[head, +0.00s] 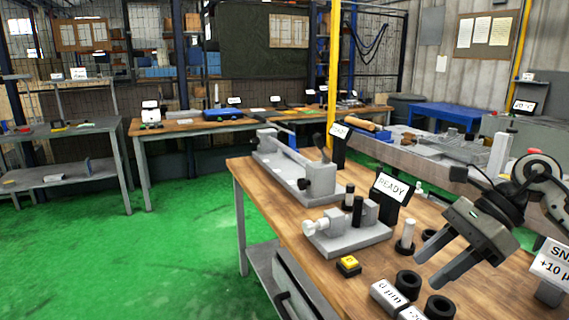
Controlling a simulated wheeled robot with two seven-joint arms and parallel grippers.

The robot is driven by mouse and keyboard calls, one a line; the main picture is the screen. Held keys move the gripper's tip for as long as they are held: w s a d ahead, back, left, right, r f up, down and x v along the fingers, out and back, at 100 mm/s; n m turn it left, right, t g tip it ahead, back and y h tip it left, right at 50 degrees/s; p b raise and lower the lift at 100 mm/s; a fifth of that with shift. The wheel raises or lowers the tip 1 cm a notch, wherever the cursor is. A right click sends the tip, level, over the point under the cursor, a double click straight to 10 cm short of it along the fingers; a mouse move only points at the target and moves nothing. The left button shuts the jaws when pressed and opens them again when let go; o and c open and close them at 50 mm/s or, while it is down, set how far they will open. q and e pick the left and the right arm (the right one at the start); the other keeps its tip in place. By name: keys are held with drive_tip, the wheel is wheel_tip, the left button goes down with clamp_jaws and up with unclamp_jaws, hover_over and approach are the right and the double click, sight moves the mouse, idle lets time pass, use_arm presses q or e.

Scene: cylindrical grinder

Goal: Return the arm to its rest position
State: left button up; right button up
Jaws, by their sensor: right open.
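My right gripper (440,262) is at the right of the head view, above the wooden bench (262,187). Its two dark fingers are apart, with nothing between them. It points down and to the left, and the arm comes in from the right edge. My left gripper is not in view.
On the bench are a grey fixture (345,235), a longer grey device (290,165), a READY display (391,190), a yellow button (348,264), a light pin (407,235), black rings (408,283) and labelled blocks (388,296). Green floor (170,245) is clear at left.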

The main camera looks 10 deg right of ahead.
drive_tip(key=a+f+m+t+y+b, duration=0.25)
drive_tip(key=a+m+t+y, duration=0.2)
drive_tip(key=a+m, duration=0.3)
drive_tip(key=a+f+m+t+y+b, duration=0.1)
drive_tip(key=a+f+m+t+y, duration=0.25)
drive_tip(key=a+m+y, duration=0.45)
wheel_tip(320, 180, down, 14)
drive_tip(key=s+m+t+h+b, duration=0.2)
drive_tip(key=m+t+h, duration=0.6)
drive_tip(key=m+h, duration=1.05)
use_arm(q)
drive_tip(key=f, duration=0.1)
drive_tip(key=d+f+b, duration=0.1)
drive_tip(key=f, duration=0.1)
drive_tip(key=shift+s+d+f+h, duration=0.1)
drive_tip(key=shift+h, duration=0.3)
use_arm(e)
drive_tip(key=s+f+m+g, duration=0.6)
drive_tip(key=s+f+m, duration=0.4)
drive_tip(key=f+m, duration=0.4)
drive_tip(key=shift+s+a+m+y, duration=0.4)
drive_tip(key=shift+m, duration=0.1)
drive_tip(key=shift+f, duration=0.1)
